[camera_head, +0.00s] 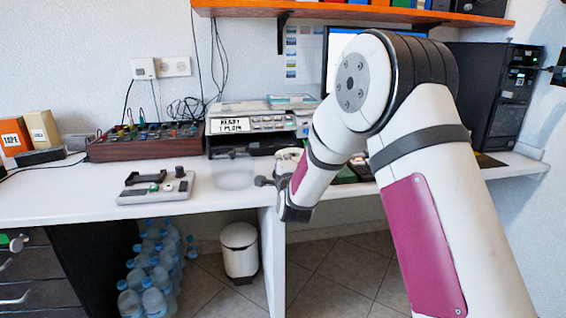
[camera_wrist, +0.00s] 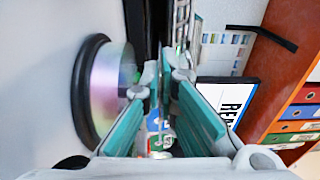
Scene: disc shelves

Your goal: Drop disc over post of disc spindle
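The disc spindle (camera_wrist: 100,88) shows at the left of the wrist view, turned sideways, with a round black base and a shiny, rainbow-tinted disc stack or cover. I cannot make out its post. My gripper (camera_wrist: 157,82) has two teal fingers whose tips come close together beside the spindle. A small patch of green, red and white shows between the fingers; I cannot tell if it is a held disc or background. In the head view, my gripper (camera_head: 263,181) is small and dark above the desk's front edge, beside a faint clear cylinder (camera_head: 233,173). My arm hides the desk behind it.
An orange shelf (camera_head: 360,11) hangs above.

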